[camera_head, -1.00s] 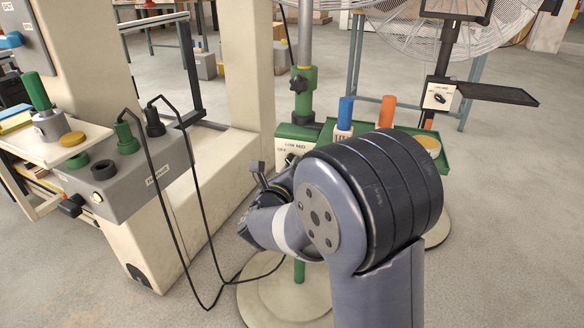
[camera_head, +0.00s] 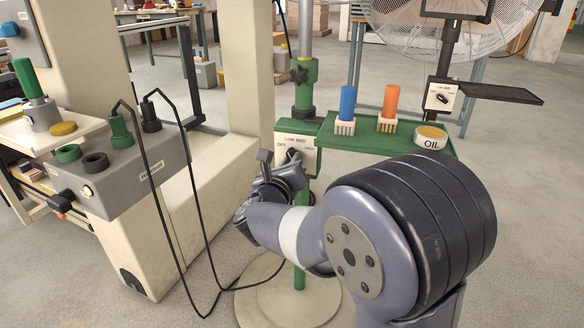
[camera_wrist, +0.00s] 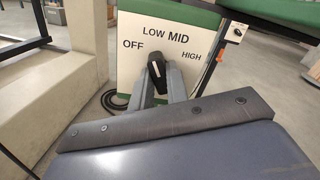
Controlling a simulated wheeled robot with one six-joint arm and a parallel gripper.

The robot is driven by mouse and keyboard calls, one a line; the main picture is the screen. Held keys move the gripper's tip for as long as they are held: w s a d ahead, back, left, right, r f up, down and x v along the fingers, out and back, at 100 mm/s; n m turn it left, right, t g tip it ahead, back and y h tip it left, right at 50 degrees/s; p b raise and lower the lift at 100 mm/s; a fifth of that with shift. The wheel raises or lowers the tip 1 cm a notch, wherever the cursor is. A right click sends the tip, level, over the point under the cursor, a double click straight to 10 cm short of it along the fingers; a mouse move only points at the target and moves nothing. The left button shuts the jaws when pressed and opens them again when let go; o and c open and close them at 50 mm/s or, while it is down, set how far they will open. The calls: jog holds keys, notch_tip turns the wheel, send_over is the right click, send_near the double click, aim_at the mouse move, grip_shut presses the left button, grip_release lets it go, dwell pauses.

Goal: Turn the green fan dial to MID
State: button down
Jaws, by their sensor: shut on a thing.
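The green fan's dial box has a white face (camera_wrist: 129,60) marked OFF, LOW, MID and HIGH. It also shows in the head view (camera_head: 284,139) on the green stand, partly hidden by my wrist. The dial is a black knob (camera_wrist: 157,76) in the middle of that face. Its upper end points up and slightly left, nearer to LOW than MID. My gripper (camera_wrist: 161,82) has a grey finger on each side of the knob and is shut on it. In the head view my wrist is close in front of the box, and the fingers are hard to make out.
A grey box (camera_head: 135,178) with looping black cables stands left.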

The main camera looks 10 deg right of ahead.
jog(key=shift+m, duration=0.3)
jog(key=shift+m, duration=1.7)
